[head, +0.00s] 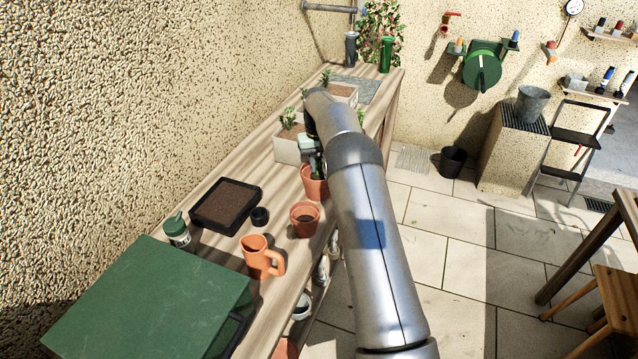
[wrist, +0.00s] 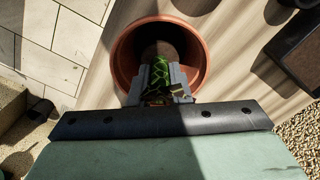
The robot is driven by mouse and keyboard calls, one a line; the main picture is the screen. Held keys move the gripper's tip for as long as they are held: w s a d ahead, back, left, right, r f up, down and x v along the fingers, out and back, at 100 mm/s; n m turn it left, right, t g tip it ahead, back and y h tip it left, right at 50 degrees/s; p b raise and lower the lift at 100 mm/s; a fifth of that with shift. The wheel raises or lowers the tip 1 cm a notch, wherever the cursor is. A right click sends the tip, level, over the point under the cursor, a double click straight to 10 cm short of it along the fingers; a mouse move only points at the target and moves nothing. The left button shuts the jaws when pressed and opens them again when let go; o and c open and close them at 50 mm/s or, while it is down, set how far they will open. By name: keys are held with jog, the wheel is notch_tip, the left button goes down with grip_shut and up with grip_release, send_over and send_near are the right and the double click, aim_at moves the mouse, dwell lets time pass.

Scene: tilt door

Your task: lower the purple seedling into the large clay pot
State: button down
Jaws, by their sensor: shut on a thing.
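The large clay pot (head: 314,187) stands on the wooden bench in the head view, partly hidden behind my arm. In the wrist view its orange-brown rim (wrist: 201,62) surrounds my fingers and the seedling from above. My gripper (wrist: 158,84) is shut on the seedling (wrist: 159,72), which shows green, patterned leaves; I see no clear purple. The seedling is over or within the pot's mouth; its depth and whether it touches the inside cannot be told. In the head view my gripper (head: 314,158) is just above the pot, mostly covered by my forearm.
A smaller clay pot with soil (head: 305,219), a clay jug (head: 259,256), a black soil tray (head: 226,205) and a small black cup (head: 260,216) stand nearer on the bench. A planter (head: 289,150) with plants is beside my gripper. A green case (head: 145,300) fills the near end.

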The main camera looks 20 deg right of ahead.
jog(key=shift+f+b, duration=0.55)
jog(key=shift+f, duration=0.6)
dwell(0.4)
jog(key=c, duration=1.3)
grip_release()
jog(key=shift+o, duration=0.2)
